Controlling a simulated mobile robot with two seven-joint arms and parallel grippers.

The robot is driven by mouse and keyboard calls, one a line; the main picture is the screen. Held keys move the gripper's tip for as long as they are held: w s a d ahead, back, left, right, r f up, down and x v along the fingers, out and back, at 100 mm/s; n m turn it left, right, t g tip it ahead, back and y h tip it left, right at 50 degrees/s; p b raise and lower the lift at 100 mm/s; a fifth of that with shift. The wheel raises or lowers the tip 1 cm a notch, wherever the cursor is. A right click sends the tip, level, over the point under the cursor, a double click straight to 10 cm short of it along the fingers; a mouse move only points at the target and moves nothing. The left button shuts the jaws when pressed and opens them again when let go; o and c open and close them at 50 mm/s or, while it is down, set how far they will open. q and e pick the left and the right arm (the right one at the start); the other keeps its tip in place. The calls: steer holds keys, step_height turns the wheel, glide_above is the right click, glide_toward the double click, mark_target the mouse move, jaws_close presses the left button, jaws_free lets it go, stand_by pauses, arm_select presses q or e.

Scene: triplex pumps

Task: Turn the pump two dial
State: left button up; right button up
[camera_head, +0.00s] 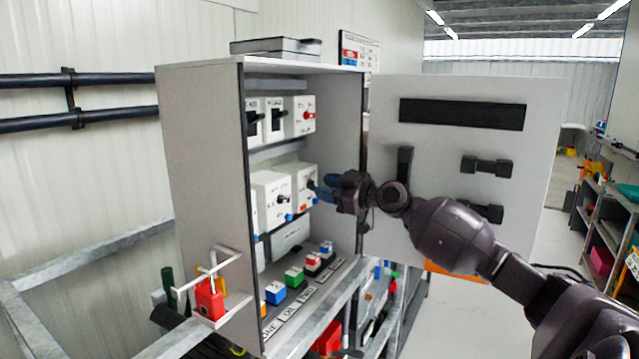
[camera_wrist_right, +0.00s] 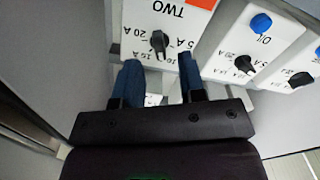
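The pump two box is white with an orange patch and the word TWO, upside down in the right wrist view (camera_wrist_right: 205,30). Its black dial (camera_wrist_right: 159,41) has amp markings around it. In the head view the box (camera_head: 301,178) sits at the right end of the cabinet's middle row. My right gripper (camera_head: 324,188) reaches in from the right, close to this box. Its blue fingers are apart with nothing between them (camera_wrist_right: 161,66), and the dial lies just beyond the gap between the fingertips. In the head view the fingers partly cover the dial. My left gripper is not in view.
The grey cabinet (camera_head: 200,150) stands open, its door (camera_head: 460,145) swung out behind my right arm. A neighbouring white box (camera_wrist_right: 250,45) with a black dial and blue button stands beside pump two. Upper switches (camera_head: 300,115) and several coloured buttons (camera_head: 293,277) are nearby.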

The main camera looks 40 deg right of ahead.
mark_target(312, 186)
steer(key=shift+x, duration=1.3)
steer(key=shift+c, duration=0.3)
jaws_close()
